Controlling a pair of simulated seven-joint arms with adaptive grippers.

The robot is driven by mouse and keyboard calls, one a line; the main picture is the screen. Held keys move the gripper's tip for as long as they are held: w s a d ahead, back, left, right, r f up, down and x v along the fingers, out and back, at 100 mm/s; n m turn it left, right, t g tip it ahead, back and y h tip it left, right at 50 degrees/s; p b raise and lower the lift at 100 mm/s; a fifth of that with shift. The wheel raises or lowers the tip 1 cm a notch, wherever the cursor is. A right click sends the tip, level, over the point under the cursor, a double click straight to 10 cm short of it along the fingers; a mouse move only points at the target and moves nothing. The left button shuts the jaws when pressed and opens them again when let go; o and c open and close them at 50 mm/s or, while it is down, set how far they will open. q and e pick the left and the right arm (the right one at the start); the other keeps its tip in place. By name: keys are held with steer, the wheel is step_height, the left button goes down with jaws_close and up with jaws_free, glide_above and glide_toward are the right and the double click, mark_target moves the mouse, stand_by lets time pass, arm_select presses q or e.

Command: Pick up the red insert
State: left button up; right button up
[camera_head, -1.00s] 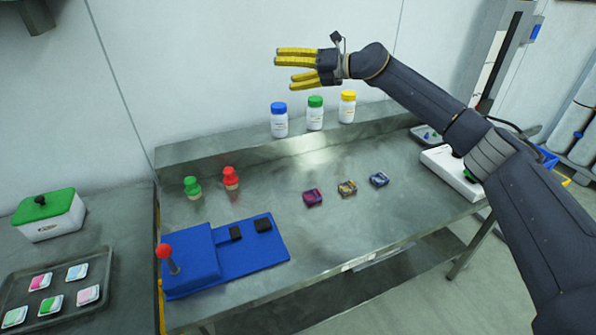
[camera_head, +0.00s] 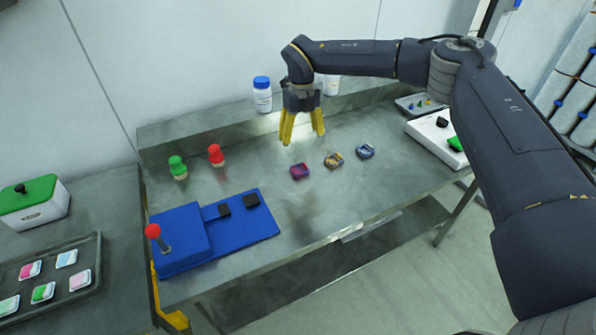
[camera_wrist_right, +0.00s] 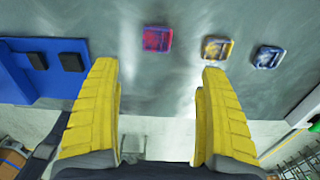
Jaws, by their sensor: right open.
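The red insert (camera_head: 300,171) is a small reddish-purple square block lying flat on the steel table, the leftmost of three in a row. It also shows in the right wrist view (camera_wrist_right: 157,39), top centre, between the lines of the two fingers. My right gripper (camera_head: 302,138) points down with its yellow fingers open and empty. It is above the table, just behind the red insert in the head view, and apart from it. Its fingers also show in the right wrist view (camera_wrist_right: 158,75). My left gripper is out of view.
A yellow-brown insert (camera_head: 334,161) and a blue-grey insert (camera_head: 365,151) lie to the right. Red (camera_head: 216,154) and green (camera_head: 177,166) knobbed pieces stand left. A blue fixture (camera_head: 181,240) is front left. A blue-capped bottle (camera_head: 262,97) stands behind, on the ledge.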

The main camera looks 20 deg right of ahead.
glide_above(299, 170)
steer(key=f, duration=0.9)
steer(key=shift+s+d, duration=0.1)
steer(key=shift+d, duration=0.15)
steer(key=shift+a+f, duration=0.2)
steer(key=shift+f, duration=2.45)
steer(key=shift+c, duration=0.2)
steer(key=c, duration=1.2)
steer(key=shift+r, duration=0.1)
